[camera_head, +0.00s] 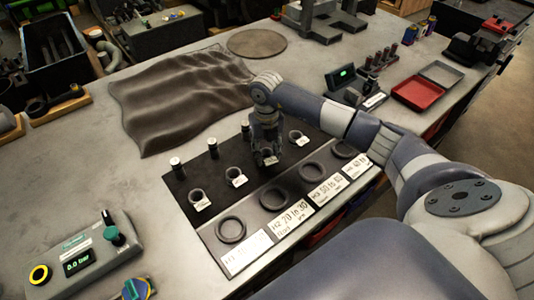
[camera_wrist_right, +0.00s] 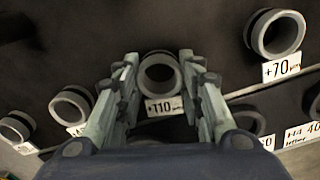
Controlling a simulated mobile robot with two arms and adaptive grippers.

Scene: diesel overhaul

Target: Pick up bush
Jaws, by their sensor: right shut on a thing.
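A small grey ring-shaped bush (camera_wrist_right: 160,78) with a "+110" tag (camera_wrist_right: 164,105) is between the fingers of my right gripper (camera_wrist_right: 160,84) in the right wrist view. The fingers are closed against its two sides. In the head view, my right gripper (camera_head: 266,142) points down over the dark mat, mostly hiding this bush. Other bushes stand in the same row: one tagged "+70" (camera_wrist_right: 277,34), and two to the left (camera_wrist_right: 72,105) (camera_wrist_right: 16,129). Whether the held bush touches the mat cannot be told. My left gripper is not in view.
Larger dark rings (camera_head: 230,230) with white cards (camera_head: 245,252) lie along the mat's front. Small upright cylinders (camera_head: 212,148) stand behind the bushes. A pressure readout box (camera_head: 78,262) is at front left. A crumpled dark cloth (camera_head: 180,100) lies behind. Bare table is at left.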

